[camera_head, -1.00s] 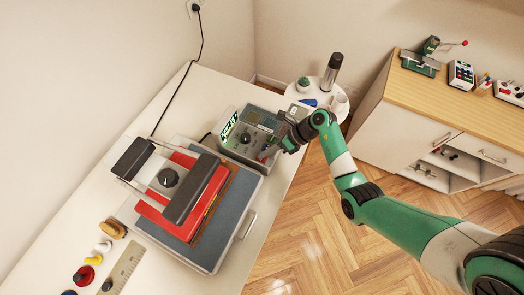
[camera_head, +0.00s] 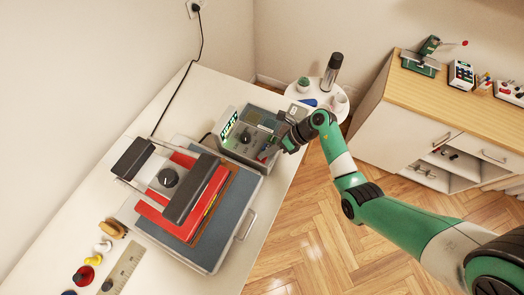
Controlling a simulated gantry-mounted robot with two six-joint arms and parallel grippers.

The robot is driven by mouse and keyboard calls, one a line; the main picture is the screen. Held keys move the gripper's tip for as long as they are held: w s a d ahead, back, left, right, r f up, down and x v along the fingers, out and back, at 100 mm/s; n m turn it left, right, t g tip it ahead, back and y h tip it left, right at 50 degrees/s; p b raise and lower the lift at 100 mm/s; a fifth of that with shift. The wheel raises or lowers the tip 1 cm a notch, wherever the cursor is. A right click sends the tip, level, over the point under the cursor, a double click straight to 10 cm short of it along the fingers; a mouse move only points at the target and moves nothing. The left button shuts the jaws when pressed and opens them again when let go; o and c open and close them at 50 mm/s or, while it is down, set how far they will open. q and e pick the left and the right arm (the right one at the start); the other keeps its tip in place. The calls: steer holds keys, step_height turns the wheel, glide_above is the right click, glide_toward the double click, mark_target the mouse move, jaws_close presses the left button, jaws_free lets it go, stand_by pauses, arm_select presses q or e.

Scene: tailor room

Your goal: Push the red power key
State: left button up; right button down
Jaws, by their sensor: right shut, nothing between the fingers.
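The grey control box (camera_head: 235,151) stands on the white table behind the heat press (camera_head: 190,190). It has a black dial (camera_head: 246,137) and a green-and-white label on its left side. A small red spot, which looks like the red power key (camera_head: 263,155), shows at the box's right front. My right gripper (camera_head: 272,149) is shut and empty, with its tips at or very near the red key. The gripper partly covers that side of the box, and I cannot tell whether it touches the key. My left gripper is not in view.
A round white side table (camera_head: 318,92) with a dark bottle (camera_head: 331,71) stands behind my right arm. A wood-topped cabinet (camera_head: 455,95) is at the right. Spools and a ruler (camera_head: 122,266) lie at the table's front left. The floor on the right is open.

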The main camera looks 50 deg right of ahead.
steer(key=shift+f, duration=0.55)
steer(key=shift+r+p, duration=0.5)
steer(key=shift+r, duration=0.05)
steer(key=shift+r, duration=0.1)
step_height(320, 180, up, 6)
steer(key=p, duration=0.6)
stand_by(0.5)
